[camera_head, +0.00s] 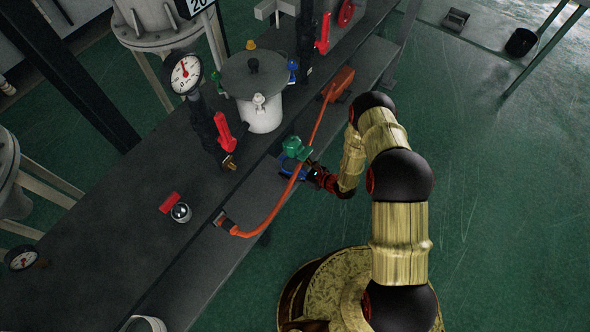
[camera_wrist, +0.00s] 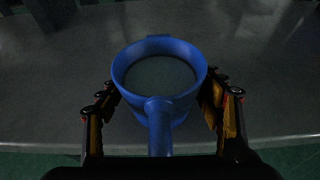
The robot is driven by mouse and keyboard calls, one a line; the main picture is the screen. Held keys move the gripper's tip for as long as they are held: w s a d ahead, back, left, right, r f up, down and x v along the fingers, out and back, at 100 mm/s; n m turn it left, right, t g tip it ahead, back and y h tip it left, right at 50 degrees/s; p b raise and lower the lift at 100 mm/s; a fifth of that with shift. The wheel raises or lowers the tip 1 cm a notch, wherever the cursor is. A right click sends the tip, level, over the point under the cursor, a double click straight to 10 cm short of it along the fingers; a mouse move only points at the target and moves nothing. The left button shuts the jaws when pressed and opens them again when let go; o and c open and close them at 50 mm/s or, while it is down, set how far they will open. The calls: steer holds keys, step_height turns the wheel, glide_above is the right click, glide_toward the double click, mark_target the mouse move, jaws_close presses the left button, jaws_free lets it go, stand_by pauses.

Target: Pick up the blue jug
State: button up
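The blue jug (camera_wrist: 160,112) stands upright on the grey surface in the wrist view, its round mouth facing up and its handle toward my wrist. A flat grey area fills its mouth; I cannot tell whether that is liquid or the bottom. My gripper (camera_wrist: 160,98) has its fingers spread, one on each side of the jug. The fingertips are very close to its wall; I cannot tell if they touch. In the head view the jug (camera_head: 287,169) is a small blue patch beside my gripper (camera_head: 313,172), partly hidden by a green part and an orange hose.
The orange hose (camera_head: 290,190) arcs along the lower ledge, passing over the jug's area. The green part (camera_head: 296,148) is close by. A white lidded vessel (camera_head: 262,112), a gauge (camera_head: 186,74) and red-handled valves stand behind. Green floor (camera_head: 490,200) is open to the right.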

steer(key=c, duration=1.1)
steer(key=shift+c, duration=1)
steer(key=shift+r, duration=0.1)
